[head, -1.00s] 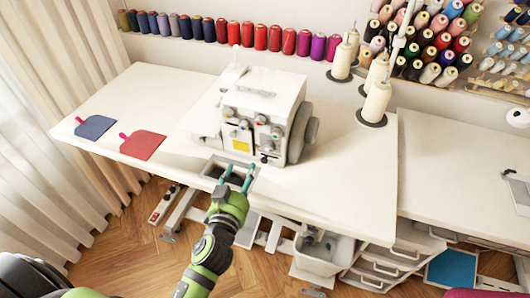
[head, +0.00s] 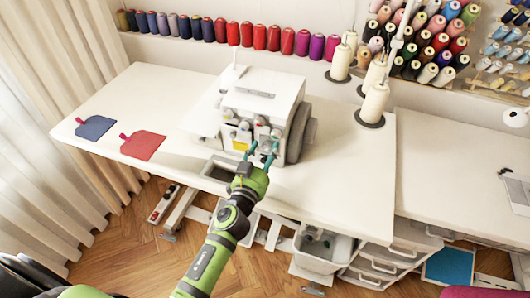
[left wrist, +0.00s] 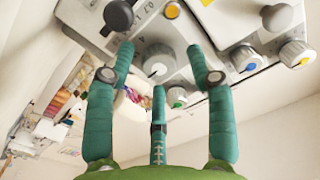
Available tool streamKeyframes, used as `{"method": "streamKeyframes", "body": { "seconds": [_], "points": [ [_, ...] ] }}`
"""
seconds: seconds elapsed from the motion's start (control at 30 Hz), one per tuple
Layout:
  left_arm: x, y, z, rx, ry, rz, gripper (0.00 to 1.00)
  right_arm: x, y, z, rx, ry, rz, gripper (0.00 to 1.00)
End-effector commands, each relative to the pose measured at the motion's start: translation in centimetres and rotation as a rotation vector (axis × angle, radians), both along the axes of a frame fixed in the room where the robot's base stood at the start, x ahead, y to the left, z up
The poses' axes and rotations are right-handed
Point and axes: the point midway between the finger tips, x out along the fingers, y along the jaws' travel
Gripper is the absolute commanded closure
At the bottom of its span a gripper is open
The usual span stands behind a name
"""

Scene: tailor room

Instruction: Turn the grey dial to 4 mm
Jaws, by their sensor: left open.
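The white sewing machine (head: 265,92) stands on the white table, with several dials on its front. My left gripper (head: 263,151) is open at the machine's front. In the left wrist view its two long teal fingers (left wrist: 160,55) flank the grey dial, with a third finger below it. I cannot tell whether any finger touches the dial. In the head view, the fingers partly cover the machine's lower front. My right gripper is out of view.
Thread cones (head: 374,103) stand right of the machine. A blue pad (head: 95,127) and a red pad (head: 143,145) lie on the table's left, which is otherwise clear.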

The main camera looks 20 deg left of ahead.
Motion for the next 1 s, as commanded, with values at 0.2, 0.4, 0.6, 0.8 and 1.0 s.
{"method": "streamKeyframes", "body": {
  "seconds": [0.2,0.4,0.6,0.8,1.0],
  "points": [
    [-0.03,0.00,-0.01,0.000,0.000,0.000,0.89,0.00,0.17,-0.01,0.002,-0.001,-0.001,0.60],
    [-0.03,0.00,0.06,0.000,-0.001,0.000,1.00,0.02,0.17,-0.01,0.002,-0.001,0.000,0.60],
    [-0.01,-0.01,0.13,0.003,-0.003,-0.001,1.00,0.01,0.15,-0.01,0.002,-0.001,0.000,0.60],
    [0.01,-0.02,0.19,0.008,-0.004,-0.001,1.00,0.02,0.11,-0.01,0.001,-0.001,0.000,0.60],
    [0.03,-0.03,0.26,0.019,-0.006,-0.002,1.00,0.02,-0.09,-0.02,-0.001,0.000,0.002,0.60]
  ]
}}
